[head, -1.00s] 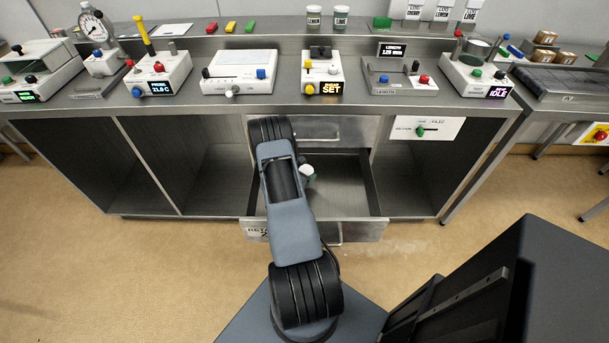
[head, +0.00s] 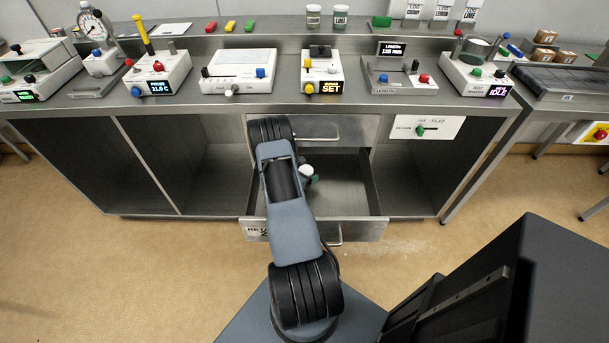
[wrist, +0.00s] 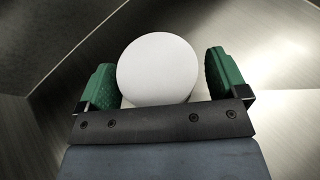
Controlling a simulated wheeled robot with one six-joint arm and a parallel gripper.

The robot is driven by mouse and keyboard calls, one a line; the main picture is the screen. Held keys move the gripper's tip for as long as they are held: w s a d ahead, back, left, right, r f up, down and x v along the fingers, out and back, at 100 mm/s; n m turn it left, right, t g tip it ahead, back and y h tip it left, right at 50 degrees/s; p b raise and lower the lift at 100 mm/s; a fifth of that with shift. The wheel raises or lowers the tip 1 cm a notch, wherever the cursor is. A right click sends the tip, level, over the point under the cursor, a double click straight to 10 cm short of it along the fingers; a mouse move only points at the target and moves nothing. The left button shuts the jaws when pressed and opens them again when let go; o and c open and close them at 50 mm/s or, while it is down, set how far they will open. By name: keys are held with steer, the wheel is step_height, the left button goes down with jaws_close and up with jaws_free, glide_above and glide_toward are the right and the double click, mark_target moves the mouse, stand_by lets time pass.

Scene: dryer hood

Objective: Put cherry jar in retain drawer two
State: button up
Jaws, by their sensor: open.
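A jar with a round white lid (wrist: 157,68) stands between the green fingers of my gripper (wrist: 160,78) in the wrist view. The fingers are apart, with a gap visible on the right side of the lid. Its label is hidden, so I cannot read cherry on it. In the head view, the white lid (head: 306,170) shows beside my arm, inside the pulled-out lower drawer (head: 355,200). The drawer front carries a label starting "RETA"; my arm covers part of it. Metal drawer surfaces surround the jar in the wrist view.
A shut upper drawer (head: 345,132) is above the open one. Several control boxes line the worktop (head: 225,104). Open cabinet bays (head: 215,175) flank the drawers.

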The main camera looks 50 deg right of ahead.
steer(key=shift+a+r, duration=0.1)
steer(key=shift+r, duration=0.15)
steer(key=s+v, duration=0.1)
steer(key=v, duration=1.1)
steer(key=a+r+m+g+y, duration=0.1)
steer(key=a+r+m, duration=0.25)
steer(key=r, duration=0.35)
steer(key=a+r+m+g+y, duration=0.1)
steer(key=a+r+m+g, duration=0.15)
steer(key=r+m, duration=0.35)
steer(key=s+a+r+m+t+y, duration=0.2)
steer(key=a+r+y, duration=0.2)
steer(key=a, duration=0.4)
steer(key=s+a+r+m+t+y, duration=0.1)
steer(key=a+r+m+t+y, duration=0.2)
steer(key=a+r, duration=0.2)
steer(key=s+a+r+m+t+y, duration=0.2)
steer(key=a+r+m+y, duration=0.1)
steer(key=a, duration=0.9)
step_height(320, 180, up, 3)
steer(key=shift+s+f+y, duration=0.15)
steer(key=shift+s+y, duration=0.15)
steer(key=shift+y, duration=0.5)
steer(key=shift+a, duration=0.15)
